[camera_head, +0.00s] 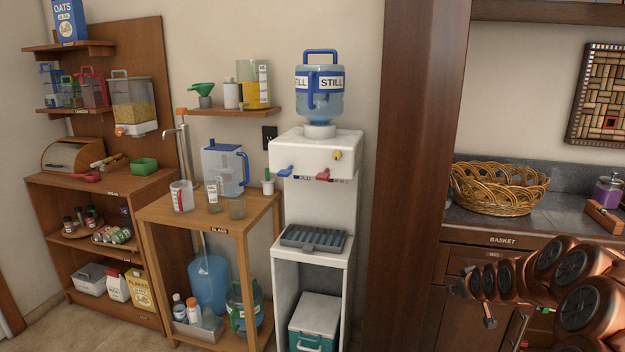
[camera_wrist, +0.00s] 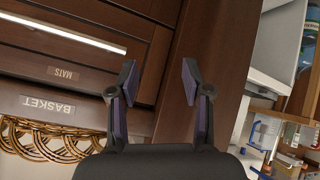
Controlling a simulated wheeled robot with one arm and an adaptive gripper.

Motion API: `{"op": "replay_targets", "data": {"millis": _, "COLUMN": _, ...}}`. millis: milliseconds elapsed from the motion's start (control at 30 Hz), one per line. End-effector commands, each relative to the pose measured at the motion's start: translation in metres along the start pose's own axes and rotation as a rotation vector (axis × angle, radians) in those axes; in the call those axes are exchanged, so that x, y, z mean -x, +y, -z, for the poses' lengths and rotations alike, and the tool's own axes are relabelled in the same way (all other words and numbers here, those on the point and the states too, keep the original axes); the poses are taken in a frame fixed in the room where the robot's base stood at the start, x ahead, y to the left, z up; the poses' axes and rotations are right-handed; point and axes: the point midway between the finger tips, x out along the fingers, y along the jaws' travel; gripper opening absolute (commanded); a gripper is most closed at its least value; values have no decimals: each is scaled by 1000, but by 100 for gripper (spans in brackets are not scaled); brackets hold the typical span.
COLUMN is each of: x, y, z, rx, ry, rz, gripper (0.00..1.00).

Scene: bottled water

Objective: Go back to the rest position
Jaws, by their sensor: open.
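My gripper (camera_wrist: 158,80) is open in the wrist view. Its two fingers stand apart with nothing between them. Behind it are the brown wooden cabinet front and a post. In the head view my copper-coloured arm (camera_head: 560,275) reaches in from the right, in front of the counter cabinet. The white water dispenser (camera_head: 318,170) stands left of the brown post, with a blue-handled STILL bottle (camera_head: 320,88) upright on top. The dispenser is well to the left of my arm.
A wicker basket (camera_head: 497,188) sits on the dark counter above the BASKET label, near my arm. The brown post (camera_head: 415,170) divides counter and dispenser. A wooden stand (camera_head: 250,212) holds a pitcher and cups. Shelves with jars are at far left.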

Motion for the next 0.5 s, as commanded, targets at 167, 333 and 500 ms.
{"op": "replay_targets", "data": {"millis": 167, "x": 58, "y": -46, "z": 21, "rx": -16, "ry": -87, "rz": 85, "gripper": 49}}
{"op": "replay_targets", "data": {"millis": 333, "x": 115, "y": -86, "z": 26, "rx": -30, "ry": -180, "rz": 148, "gripper": 49}}
{"op": "replay_targets", "data": {"millis": 500, "x": 176, "y": -122, "z": 18, "rx": -39, "ry": -291, "rz": 200, "gripper": 49}}
